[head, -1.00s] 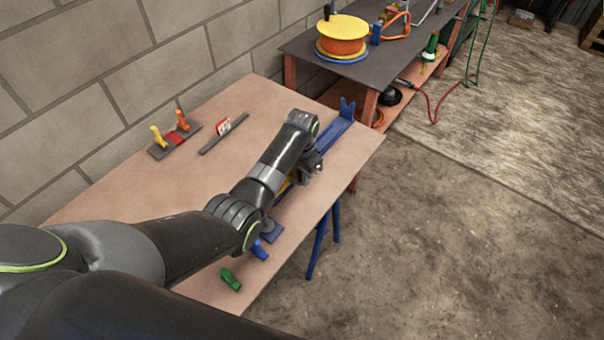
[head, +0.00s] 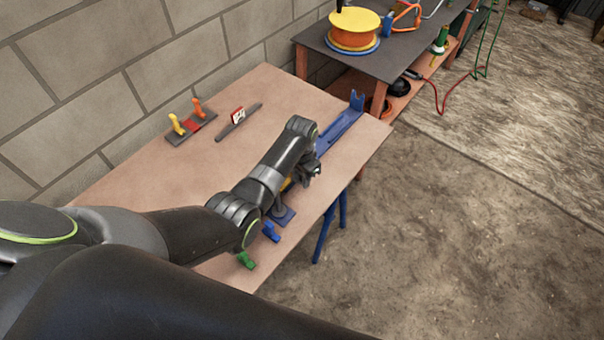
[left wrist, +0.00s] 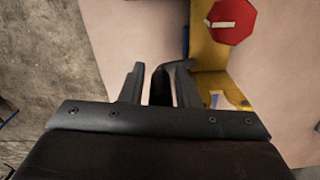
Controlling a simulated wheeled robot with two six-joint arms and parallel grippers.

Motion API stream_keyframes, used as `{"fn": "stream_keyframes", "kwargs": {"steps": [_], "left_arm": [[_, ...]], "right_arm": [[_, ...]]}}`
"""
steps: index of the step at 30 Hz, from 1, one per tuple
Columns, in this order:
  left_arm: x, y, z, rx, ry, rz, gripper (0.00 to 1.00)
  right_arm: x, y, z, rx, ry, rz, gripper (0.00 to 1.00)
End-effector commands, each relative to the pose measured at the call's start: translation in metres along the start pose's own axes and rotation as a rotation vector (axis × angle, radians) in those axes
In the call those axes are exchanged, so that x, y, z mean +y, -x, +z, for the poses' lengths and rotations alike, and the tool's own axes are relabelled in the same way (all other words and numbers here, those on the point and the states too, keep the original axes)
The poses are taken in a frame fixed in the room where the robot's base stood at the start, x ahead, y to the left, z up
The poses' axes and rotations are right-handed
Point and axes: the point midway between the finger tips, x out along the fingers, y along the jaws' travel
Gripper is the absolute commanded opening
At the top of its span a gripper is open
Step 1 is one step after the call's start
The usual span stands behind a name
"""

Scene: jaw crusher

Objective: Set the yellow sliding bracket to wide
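The yellow sliding bracket (left wrist: 207,55) shows in the left wrist view, right of my fingers, with a red octagonal piece (left wrist: 232,20) on it. In the head view only a small yellow part (head: 286,183) shows, since my left arm hides most of it. The long blue rail (head: 340,130) lies along the table's right edge. My left gripper (head: 312,172) is over the rail's near part. In the left wrist view my left gripper (left wrist: 158,82) has its fingers apart, beside the bracket; I cannot tell whether they touch it. My right gripper is not in view.
On the wooden table (head: 215,165) are a plate with yellow and red handles (head: 190,122), a grey bar with a tag (head: 238,122), a blue clamp (head: 270,232) and a green piece (head: 245,260). A dark bench (head: 400,50) stands beyond.

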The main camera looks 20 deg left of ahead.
Motion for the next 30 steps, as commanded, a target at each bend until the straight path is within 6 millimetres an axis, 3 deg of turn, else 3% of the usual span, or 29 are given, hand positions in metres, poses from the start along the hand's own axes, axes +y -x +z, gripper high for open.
{"fn": "stream_keyframes", "kwargs": {"steps": [8,14,23,30], "left_arm": [[0.000,0.003,-0.003,0.008,-0.001,-0.002,0.29],[-0.001,0.021,-0.003,0.011,-0.001,-0.003,0.29],[-0.001,0.079,-0.003,0.013,-0.001,-0.004,0.29],[-0.002,0.136,-0.002,0.011,-0.001,-0.005,0.29]], "right_arm": [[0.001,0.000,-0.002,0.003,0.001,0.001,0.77],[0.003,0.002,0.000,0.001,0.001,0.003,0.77],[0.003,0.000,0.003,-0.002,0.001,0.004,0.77],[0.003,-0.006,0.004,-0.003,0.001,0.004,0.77]]}}
